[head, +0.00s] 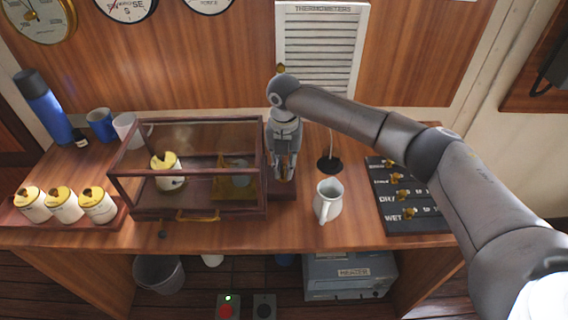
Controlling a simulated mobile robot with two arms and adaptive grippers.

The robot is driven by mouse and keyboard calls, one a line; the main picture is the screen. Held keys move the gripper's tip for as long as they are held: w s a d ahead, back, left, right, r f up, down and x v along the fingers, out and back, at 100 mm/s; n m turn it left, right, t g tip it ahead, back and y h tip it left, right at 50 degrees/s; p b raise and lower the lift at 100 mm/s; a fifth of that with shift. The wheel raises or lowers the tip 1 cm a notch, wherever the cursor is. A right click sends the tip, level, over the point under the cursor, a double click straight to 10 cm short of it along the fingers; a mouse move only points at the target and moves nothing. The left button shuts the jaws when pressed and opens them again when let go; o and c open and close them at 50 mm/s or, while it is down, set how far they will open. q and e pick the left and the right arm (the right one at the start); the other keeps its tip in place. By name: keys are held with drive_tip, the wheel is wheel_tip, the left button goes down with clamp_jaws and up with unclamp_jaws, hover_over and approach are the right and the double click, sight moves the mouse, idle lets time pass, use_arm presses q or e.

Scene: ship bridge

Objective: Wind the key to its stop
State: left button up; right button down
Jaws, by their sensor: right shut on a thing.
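My right gripper (283,174) points down just right of the glass-sided wooden case (186,213). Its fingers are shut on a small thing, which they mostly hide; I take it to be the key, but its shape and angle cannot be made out. Below the fingers is a dark wooden block (283,194) beside the case. Inside the case are a white drum with a yellow top (168,171) and a brass part (233,188). Whether the key is at its stop cannot be told. My left gripper is not in view.
A white jug (328,199) and a round black base (329,164) stand close right of my gripper. A black board with brass pieces (406,197) lies farther right. Yellow-topped pots (64,206), a blue bottle (42,108) and mugs (101,125) are at left.

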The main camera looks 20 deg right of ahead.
drive_tip(key=m+p, duration=0.7)
drive_tip(key=p, duration=0.1)
drive_tip(key=shift+s+d+r, duration=0.2)
drive_tip(key=shift+r, duration=0.1)
drive_tip(key=m+p, duration=0.2)
drive_tip(key=m, duration=0.1)
drive_tip(key=m+p, duration=0.2)
drive_tip(key=shift+s+m, duration=0.2)
drive_tip(key=shift+m, duration=0.2)
drive_tip(key=m+p, duration=0.3)
drive_tip(key=m, duration=0.1)
drive_tip(key=shift+s, duration=0.2)
drive_tip(key=shift+f+m+p, duration=0.1)
drive_tip(key=shift+m+p, duration=0.4)
drive_tip(key=shift+m, duration=0.7)
drive_tip(key=shift+s+a+m, duration=0.1)
drive_tip(key=shift+s+m, duration=0.05)
drive_tip(key=shift+m, duration=0.75)
drive_tip(key=m, duration=0.6)
drive_tip(key=shift+s+a, duration=0.1)
drive_tip(key=shift+a, duration=0.1)
drive_tip(key=m, duration=0.4)
drive_tip(key=shift+a+m, duration=0.2)
drive_tip(key=shift+m, duration=0.2)
drive_tip(key=shift+a+m, duration=0.15)
drive_tip(key=shift+m, duration=1.55)
